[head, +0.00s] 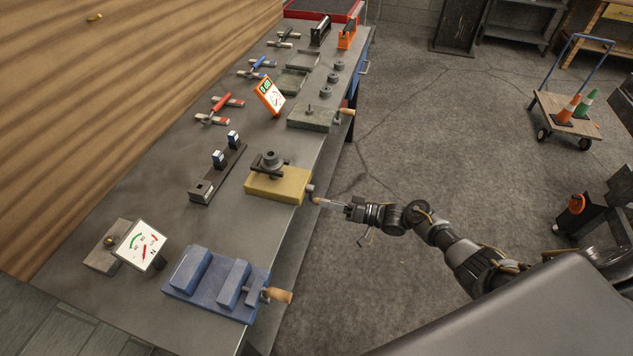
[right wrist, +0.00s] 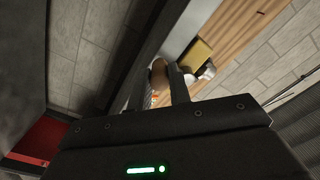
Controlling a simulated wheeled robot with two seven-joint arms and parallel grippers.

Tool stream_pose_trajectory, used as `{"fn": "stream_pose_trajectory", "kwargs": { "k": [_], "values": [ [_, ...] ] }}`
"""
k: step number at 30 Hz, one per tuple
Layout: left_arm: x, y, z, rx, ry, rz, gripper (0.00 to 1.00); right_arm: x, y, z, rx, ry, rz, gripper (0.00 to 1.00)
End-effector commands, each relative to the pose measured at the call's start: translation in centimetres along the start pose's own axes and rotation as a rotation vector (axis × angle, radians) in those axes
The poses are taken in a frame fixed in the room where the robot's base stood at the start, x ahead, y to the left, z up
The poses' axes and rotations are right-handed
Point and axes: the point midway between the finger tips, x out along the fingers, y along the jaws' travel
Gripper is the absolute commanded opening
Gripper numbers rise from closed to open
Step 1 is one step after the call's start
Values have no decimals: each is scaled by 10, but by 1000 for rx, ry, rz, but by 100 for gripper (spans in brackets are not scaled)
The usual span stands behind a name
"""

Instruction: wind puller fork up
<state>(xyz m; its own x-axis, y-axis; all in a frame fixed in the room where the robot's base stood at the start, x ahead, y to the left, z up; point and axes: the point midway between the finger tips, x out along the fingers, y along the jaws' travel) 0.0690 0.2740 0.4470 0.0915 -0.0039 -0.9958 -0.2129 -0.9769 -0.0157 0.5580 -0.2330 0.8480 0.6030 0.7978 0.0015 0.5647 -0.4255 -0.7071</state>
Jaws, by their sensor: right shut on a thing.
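The puller's yellow base (head: 277,187) stands at the middle of the bench's right edge. A grey round part and a dark crosspiece, seemingly the fork (head: 270,163), sit on top of it; their exact gap is too small to tell. A crank with a wooden handle (head: 322,202) sticks out from its right side. My right gripper (head: 342,206) is shut on this crank handle, just off the bench edge. In the right wrist view the handle (right wrist: 157,76) shows between the fingers, with the yellow base (right wrist: 197,55) beyond. My left gripper is out of view.
A blue vise (head: 215,284) with its own wooden handle stands nearer on the bench (head: 120,280). A tilted dial display (head: 140,246), a dark rail (head: 215,175) and a green block with a handle (head: 311,118) surround the puller.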

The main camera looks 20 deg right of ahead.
Motion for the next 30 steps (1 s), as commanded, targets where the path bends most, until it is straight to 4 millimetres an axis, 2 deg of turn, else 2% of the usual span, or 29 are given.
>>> {"fn": "stream_pose_trajectory", "kwargs": {
  "k": [1, 2, 6, 17, 30],
  "values": [
    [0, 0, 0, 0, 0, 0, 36, 0, 0, 1, 1, -2, 0, 0],
    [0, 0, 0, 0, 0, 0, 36, 0, 0, 1, 1, -2, 0, 22],
    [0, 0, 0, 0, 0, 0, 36, 0, 0, 1, 1, -1, 0, 40],
    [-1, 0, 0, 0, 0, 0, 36, -4, 0, 0, 1, -1, 1, 41],
    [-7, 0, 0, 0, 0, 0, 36, -50, 0, 0, 0, -2, 1, 41]
  ]
}}
